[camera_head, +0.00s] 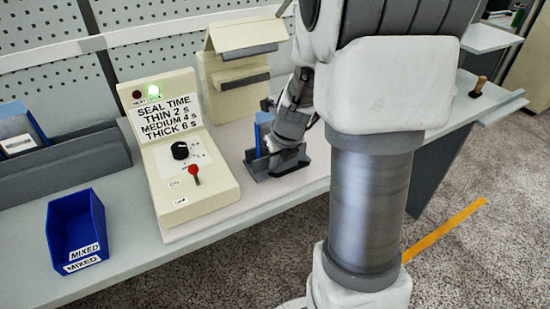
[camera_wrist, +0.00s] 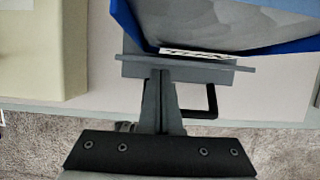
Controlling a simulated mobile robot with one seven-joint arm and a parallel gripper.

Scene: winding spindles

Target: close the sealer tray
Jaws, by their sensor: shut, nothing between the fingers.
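The sealer is a cream machine with a control panel (camera_head: 182,150) and a raised cream hood part (camera_head: 240,60) behind it. Its dark grey tray (camera_head: 262,167) sits to the right of the panel, partly hidden by my arm. In the wrist view the tray's grey front plate (camera_wrist: 190,70) runs across the upper middle, with a black loop handle (camera_wrist: 211,104) on its near side. A blue-edged item (camera_wrist: 220,30) with a white label lies beyond the plate. My gripper (camera_wrist: 161,76) is shut and empty, its fingertips at the plate, left of the handle; I cannot tell whether they touch.
A blue bin marked MIXED (camera_head: 75,232) stands at the left of the bench (camera_head: 130,205). A perforated wall (camera_head: 150,40) closes off the back. A wooden-handled tool (camera_head: 478,86) stands on the right.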

